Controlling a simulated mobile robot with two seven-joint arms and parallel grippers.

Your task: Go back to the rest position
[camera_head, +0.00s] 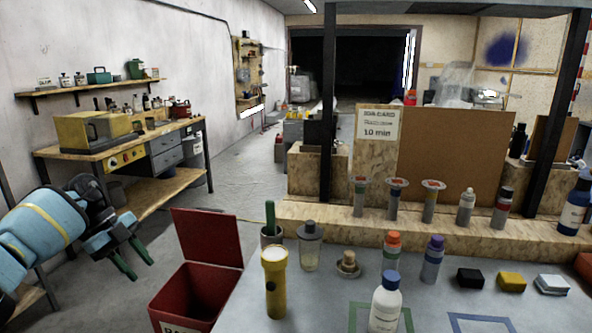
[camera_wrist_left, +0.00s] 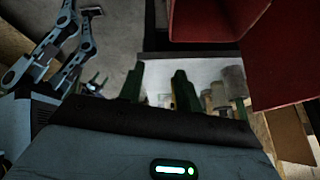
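My left gripper (camera_head: 136,262) is at the left of the head view, in the air left of the red bin. Its two green-tipped fingers are apart, with nothing between them. In the left wrist view the fingers (camera_wrist_left: 157,90) also stand apart and empty.
An open red bin (camera_head: 185,298) stands between my left gripper and the grey table (camera_head: 240,312). The table holds a yellow flashlight (camera_head: 275,285), a white bottle (camera_head: 385,305) and several other items. A wooden workbench (camera_head: 165,187) stands behind the left arm.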

